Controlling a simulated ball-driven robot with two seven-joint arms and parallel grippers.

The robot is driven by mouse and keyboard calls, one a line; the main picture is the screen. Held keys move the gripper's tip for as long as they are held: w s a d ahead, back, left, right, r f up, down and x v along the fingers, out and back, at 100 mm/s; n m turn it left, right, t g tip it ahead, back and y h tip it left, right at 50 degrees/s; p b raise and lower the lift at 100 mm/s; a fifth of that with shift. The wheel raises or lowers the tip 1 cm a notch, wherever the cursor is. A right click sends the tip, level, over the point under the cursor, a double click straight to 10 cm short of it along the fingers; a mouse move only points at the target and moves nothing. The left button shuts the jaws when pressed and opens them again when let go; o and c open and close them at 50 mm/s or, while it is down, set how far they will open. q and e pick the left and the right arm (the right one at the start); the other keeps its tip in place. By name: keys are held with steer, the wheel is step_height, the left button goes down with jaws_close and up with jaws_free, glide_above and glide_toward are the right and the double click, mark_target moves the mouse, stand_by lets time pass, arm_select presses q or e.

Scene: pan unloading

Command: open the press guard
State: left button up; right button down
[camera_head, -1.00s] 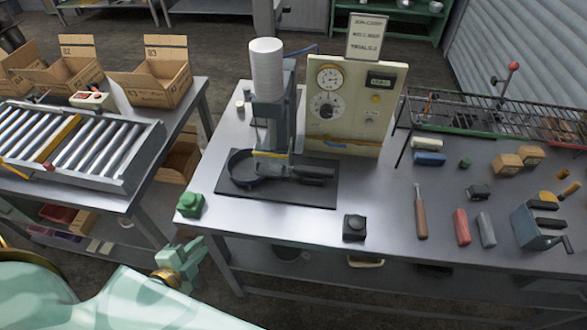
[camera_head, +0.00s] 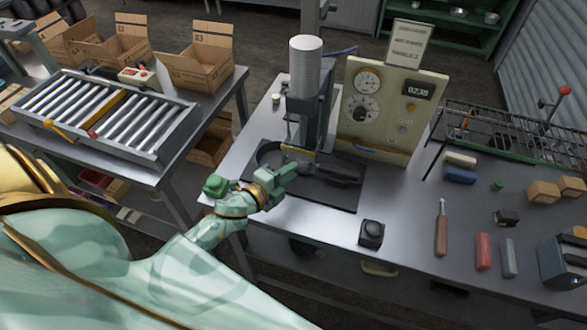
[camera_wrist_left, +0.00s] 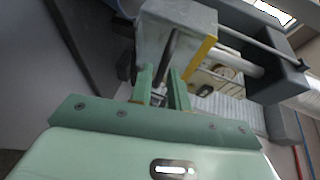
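My left gripper (camera_head: 290,170) is at the front of the press, close to the guard. In the left wrist view, the two green fingers (camera_wrist_left: 162,85) are apart, with a dark bar (camera_wrist_left: 167,58) of the grey guard (camera_wrist_left: 175,30) between or just beyond their tips. I cannot tell whether they touch it. My right gripper is out of view.
A gauge panel (camera_head: 385,108) stands right of the press. A black button box (camera_head: 371,234) sits near the front edge. A roller conveyor (camera_head: 110,115) stands left, across a gap.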

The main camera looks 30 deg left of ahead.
arm_select(q)
steer(key=shift+x, duration=1.05)
jaws_close()
step_height(320, 180, up, 10)
steer(key=p, duration=0.9)
steer(key=shift+f, duration=0.2)
jaws_free()
steer(key=b+v, duration=0.1)
steer(key=v, duration=1.5)
steer(key=shift+b, duration=0.4)
steer(key=shift+s, duration=0.15)
